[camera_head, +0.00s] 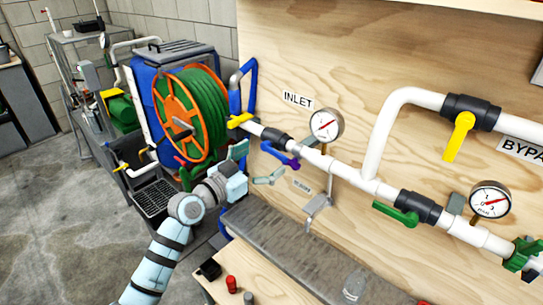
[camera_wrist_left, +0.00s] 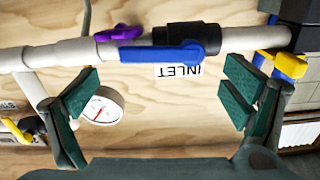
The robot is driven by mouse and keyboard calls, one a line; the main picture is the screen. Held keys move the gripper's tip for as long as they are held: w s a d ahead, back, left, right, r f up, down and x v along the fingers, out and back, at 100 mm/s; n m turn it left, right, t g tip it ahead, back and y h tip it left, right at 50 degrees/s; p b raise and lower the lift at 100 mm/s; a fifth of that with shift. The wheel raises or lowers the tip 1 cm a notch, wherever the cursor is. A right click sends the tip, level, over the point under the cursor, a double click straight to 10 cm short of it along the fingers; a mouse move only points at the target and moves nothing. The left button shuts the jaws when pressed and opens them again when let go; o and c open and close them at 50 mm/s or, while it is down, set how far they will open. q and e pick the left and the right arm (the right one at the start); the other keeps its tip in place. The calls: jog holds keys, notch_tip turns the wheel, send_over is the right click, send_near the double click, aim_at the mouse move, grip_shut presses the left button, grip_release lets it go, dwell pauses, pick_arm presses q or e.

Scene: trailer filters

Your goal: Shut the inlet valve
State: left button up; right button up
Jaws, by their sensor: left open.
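The inlet valve has a dark body (camera_head: 275,137) on the white pipe, below the INLET label (camera_head: 298,100). Its blue handle (camera_head: 272,152) lies along the pipe. In the left wrist view the blue handle (camera_wrist_left: 165,53) runs nearly parallel to the pipe, beside the black valve body (camera_wrist_left: 192,35). A smaller purple handle (camera_wrist_left: 120,33) sits next to it on the pipe. My left gripper (camera_head: 254,166) is in front of the valve, open and empty. In the left wrist view its fingers (camera_wrist_left: 160,95) are spread wide, with the blue handle beyond them and apart from them. My right gripper is not in view.
A pressure gauge (camera_head: 326,124) stands right of the valve, and a hose reel (camera_head: 190,115) stands left. A green-handled valve (camera_head: 397,213) and the yellow bypass handle (camera_head: 459,137) are farther right. A grey ledge (camera_head: 300,250) runs below the pipe.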

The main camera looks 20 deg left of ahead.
aim_at(273, 152)
pick_arm(q)
jog(key=x, duration=0.3)
jog(key=shift+w+d, duration=0.2)
jog(key=shift+a, duration=0.1)
jog(key=shift+c, duration=0.5)
jog(key=c, duration=1.6)
jog(key=shift+f+m+b, duration=0.35)
jog(key=shift+m+b, duration=0.75)
jog(key=shift+b, duration=0.65)
jog(key=shift+f+m+b, duration=0.35)
jog(key=shift+m+b, duration=0.75)
jog(key=shift+b, duration=0.6)
